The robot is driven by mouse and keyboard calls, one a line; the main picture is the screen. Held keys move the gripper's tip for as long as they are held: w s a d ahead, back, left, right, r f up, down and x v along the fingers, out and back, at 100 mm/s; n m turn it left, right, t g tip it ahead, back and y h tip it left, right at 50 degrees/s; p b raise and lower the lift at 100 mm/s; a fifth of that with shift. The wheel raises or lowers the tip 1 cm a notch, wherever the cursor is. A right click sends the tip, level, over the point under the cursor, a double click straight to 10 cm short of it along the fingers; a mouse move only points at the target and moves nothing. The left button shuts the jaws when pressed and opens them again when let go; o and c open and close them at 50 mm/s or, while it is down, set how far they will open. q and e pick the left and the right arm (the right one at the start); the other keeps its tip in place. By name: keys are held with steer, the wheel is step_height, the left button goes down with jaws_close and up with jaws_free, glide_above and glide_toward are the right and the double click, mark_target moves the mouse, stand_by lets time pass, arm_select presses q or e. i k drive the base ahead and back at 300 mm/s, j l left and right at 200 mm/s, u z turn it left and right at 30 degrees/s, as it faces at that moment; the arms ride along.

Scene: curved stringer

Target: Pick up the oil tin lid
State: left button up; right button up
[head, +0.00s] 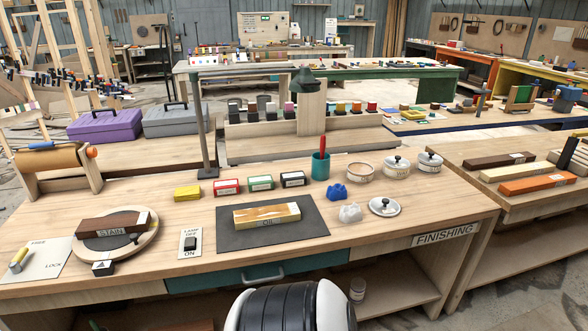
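A round, pale metal lid with a black knob (384,206) lies flat on the finishing bench, right of the dark mat. It appears to be the oil tin lid. Behind it stands an open tin (360,173) without a lid; its label is too small to read. Two more tins, a middle one (397,168) and a right one (429,162), have lids with black knobs on. Neither of my grippers is in view.
A blue lump (337,192) and a white crumpled lump (351,212) sit just left of the lid. A dark mat (240,238) bears a wooden block marked OIL (266,215). A green cup (320,166) stands farther back. The bench right of the lid is clear.

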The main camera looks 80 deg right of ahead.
mark_target(384, 207)
steer(key=z, duration=3.2)
steer(key=i+j, duration=0.05)
